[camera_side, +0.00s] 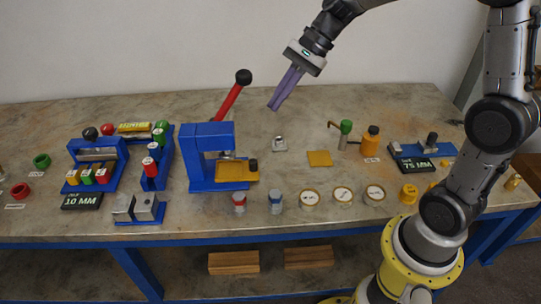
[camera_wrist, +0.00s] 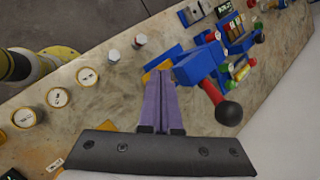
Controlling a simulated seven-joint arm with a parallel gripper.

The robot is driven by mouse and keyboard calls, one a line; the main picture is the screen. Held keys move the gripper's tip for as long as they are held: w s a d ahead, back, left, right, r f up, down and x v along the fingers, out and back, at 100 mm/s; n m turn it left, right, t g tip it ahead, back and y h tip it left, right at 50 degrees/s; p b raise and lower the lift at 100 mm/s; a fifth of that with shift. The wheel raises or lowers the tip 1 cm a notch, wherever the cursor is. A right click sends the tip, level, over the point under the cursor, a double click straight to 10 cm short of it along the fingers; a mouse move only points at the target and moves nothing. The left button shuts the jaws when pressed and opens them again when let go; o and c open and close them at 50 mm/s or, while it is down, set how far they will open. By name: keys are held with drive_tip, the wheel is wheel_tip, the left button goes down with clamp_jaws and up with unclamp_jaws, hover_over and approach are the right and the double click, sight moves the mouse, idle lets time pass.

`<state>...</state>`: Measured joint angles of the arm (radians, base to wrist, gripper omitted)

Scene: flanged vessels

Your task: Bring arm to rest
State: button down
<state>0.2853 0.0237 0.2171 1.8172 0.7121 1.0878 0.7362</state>
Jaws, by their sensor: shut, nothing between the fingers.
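My gripper (camera_side: 272,107) has purple fingers, shut together with nothing between them. It hangs in the air above the back middle of the worktable (camera_side: 300,120), clear of everything on it. In the wrist view the shut fingers (camera_wrist: 160,75) point down toward the bench. My arm reaches in from the right, its base at the front right. The blue press (camera_side: 207,150) with a red lever and black knob (camera_side: 243,77) stands left of my gripper. In the wrist view the press (camera_wrist: 195,65) shows just beyond the fingers, with its black knob (camera_wrist: 229,113) to the right.
Right of the press are a small grey block (camera_side: 280,144), a yellow square (camera_side: 319,158), a green-topped tool (camera_side: 346,127) and an orange bottle (camera_side: 370,139). Several round dials (camera_side: 342,195) line the front. Blue fixtures (camera_side: 95,160) crowd the left. The air around my gripper is free.

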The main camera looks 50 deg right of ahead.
drive_tip(key=s+a+r+n+t+h, duration=0.1)
drive_tip(key=s+a+r+n, duration=0.15)
drive_tip(key=s, duration=0.45)
drive_tip(key=s+a+r+n+h, duration=0.1)
drive_tip(key=s+r+n+h, duration=0.1)
drive_tip(key=s+n, duration=0.3)
drive_tip(key=s+d+f+n+h, duration=0.1)
drive_tip(key=s+d+f+n, duration=0.1)
drive_tip(key=s+n, duration=0.2)
drive_tip(key=s+d+f+n+t+h, duration=0.1)
drive_tip(key=s+d+f+n+h, duration=0.1)
drive_tip(key=s, duration=0.4)
drive_tip(key=shift+s+d+n, duration=0.25)
drive_tip(key=shift+d+n, duration=0.5)
drive_tip(key=shift+n, duration=0.3)
drive_tip(key=shift+f, duration=0.1)
